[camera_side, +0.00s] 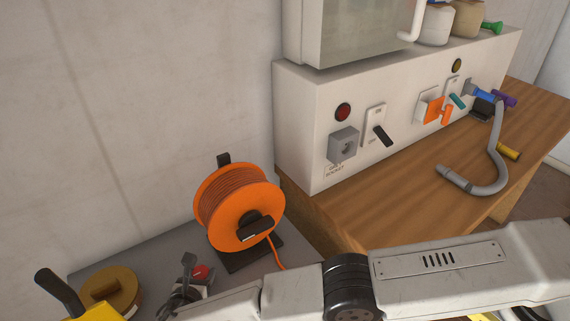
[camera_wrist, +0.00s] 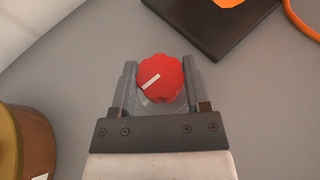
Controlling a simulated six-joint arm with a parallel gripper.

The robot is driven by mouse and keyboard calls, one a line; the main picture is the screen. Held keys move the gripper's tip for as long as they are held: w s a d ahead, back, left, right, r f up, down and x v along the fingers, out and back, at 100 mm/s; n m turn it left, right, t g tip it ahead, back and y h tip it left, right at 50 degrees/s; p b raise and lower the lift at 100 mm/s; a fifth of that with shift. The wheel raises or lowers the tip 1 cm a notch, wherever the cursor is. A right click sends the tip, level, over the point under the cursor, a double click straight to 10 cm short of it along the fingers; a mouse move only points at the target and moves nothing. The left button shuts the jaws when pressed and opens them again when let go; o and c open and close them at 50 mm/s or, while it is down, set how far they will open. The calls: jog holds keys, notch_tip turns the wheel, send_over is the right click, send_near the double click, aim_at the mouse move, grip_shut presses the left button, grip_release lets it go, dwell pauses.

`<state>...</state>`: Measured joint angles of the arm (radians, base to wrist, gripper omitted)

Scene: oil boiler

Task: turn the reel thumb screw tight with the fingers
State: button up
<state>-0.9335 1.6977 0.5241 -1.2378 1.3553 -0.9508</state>
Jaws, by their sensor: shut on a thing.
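The thumb screw is a red scalloped knob (camera_wrist: 160,78) with a white pointer line, which slants toward the lower left in the wrist view. My gripper (camera_wrist: 159,84) has one finger on each side of the knob and is shut on it. In the side view the red knob (camera_side: 200,272) shows beside my gripper (camera_side: 190,279) on the grey surface. The orange cable reel (camera_side: 240,205) stands upright on a black base behind it. My fingers and wrist partly hide the knob's mount.
A brass-coloured round part (camera_side: 110,288) and a yellow thing with a black handle (camera_side: 55,290) are at the left. The boiler panel (camera_side: 310,130) with switches and a wooden bench (camera_side: 420,170) with a grey hose (camera_side: 490,185) are to the right. An orange cable (camera_side: 275,252) hangs from the reel.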

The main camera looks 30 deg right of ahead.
dwell(0.3)
jog(key=o, duration=1.3)
jog(key=shift+s, duration=0.1)
jog(key=shift+v, duration=3.9)
jog(key=shift+r, duration=0.15)
